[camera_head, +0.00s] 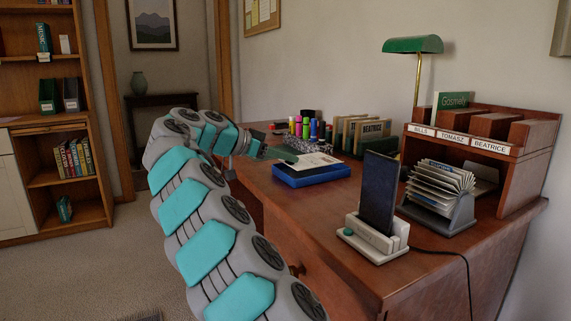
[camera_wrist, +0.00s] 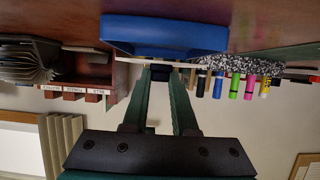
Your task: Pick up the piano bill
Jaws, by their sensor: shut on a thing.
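A white printed paper (camera_head: 316,160), likely the piano bill, is at the blue tray (camera_head: 312,179) on the desk. Its print is too small to read. My gripper (camera_head: 289,156) comes in from the left with its green fingers at the paper's left edge. In the wrist view, which looks upside down, my gripper (camera_wrist: 163,72) has its fingertips closed on the thin pale edge of the paper (camera_wrist: 185,65), close to the blue tray (camera_wrist: 165,36). I cannot tell whether the paper still touches the tray.
Several coloured markers (camera_head: 309,128) and a file box (camera_head: 362,134) stand behind the tray. A phone (camera_head: 378,192) on a dock (camera_head: 372,240), an envelope holder (camera_head: 440,213) and a labelled sorter (camera_head: 533,137) stand to the right. A green lamp (camera_head: 412,45) rises behind.

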